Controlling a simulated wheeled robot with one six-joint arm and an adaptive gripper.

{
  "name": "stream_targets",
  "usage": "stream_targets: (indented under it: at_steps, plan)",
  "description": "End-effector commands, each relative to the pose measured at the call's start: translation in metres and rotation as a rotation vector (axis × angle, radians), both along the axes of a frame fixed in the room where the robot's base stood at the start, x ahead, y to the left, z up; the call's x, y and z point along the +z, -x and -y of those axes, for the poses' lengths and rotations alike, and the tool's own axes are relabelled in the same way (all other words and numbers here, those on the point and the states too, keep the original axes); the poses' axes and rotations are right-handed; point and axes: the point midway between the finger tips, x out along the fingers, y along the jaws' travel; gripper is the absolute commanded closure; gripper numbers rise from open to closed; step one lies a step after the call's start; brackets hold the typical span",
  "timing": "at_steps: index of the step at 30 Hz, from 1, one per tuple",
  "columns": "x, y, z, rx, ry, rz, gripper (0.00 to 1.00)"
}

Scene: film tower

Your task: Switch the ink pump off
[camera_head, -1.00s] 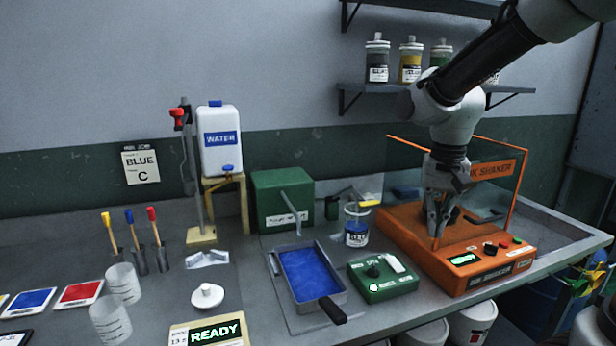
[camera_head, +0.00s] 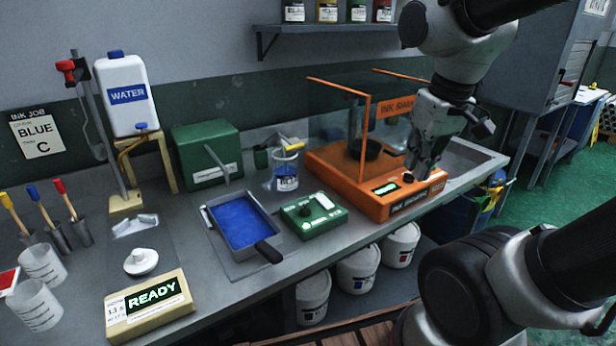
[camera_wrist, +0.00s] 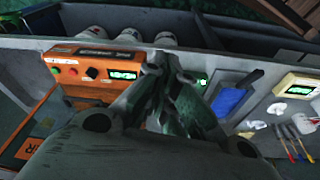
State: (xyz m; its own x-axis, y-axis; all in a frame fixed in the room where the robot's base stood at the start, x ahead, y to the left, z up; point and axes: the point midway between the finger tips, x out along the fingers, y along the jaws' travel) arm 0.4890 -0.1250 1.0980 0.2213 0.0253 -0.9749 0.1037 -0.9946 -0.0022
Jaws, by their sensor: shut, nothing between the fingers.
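A green box with a spout (camera_head: 205,155) stands at the back of the bench; its label is too small to read. A blue-filled tray (camera_head: 243,222) lies in front of it. A small green control box (camera_head: 328,219) with a black knob, a white part and a lit green lamp sits right of the tray. I cannot tell its switch position. My gripper (camera_head: 414,174) is shut and empty, over the front of the orange ink shaker (camera_head: 372,208), right of the control box. In the wrist view my gripper (camera_wrist: 166,64) hides much of the control box.
The shaker's clear hood and orange frame (camera_head: 367,110) rise beside my gripper. A jar of blue ink (camera_head: 286,183) stands behind the control box. A READY display (camera_head: 150,296) is at the front left. White buckets (camera_head: 357,268) stand under the bench.

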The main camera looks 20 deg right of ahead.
Motion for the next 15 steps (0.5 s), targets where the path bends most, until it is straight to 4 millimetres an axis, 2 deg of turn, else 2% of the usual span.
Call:
stream_targets:
  at_steps: [3, 9, 13, 15]
  plan:
    - [-0.012, -0.045, -0.027, 0.082, 0.014, -0.096, 1.0]
    - [-0.033, -0.122, -0.077, 0.181, 0.034, -0.166, 1.0]
    - [-0.042, -0.162, -0.101, 0.211, 0.036, -0.162, 1.0]
    - [-0.039, -0.183, -0.109, 0.214, 0.031, -0.137, 1.0]
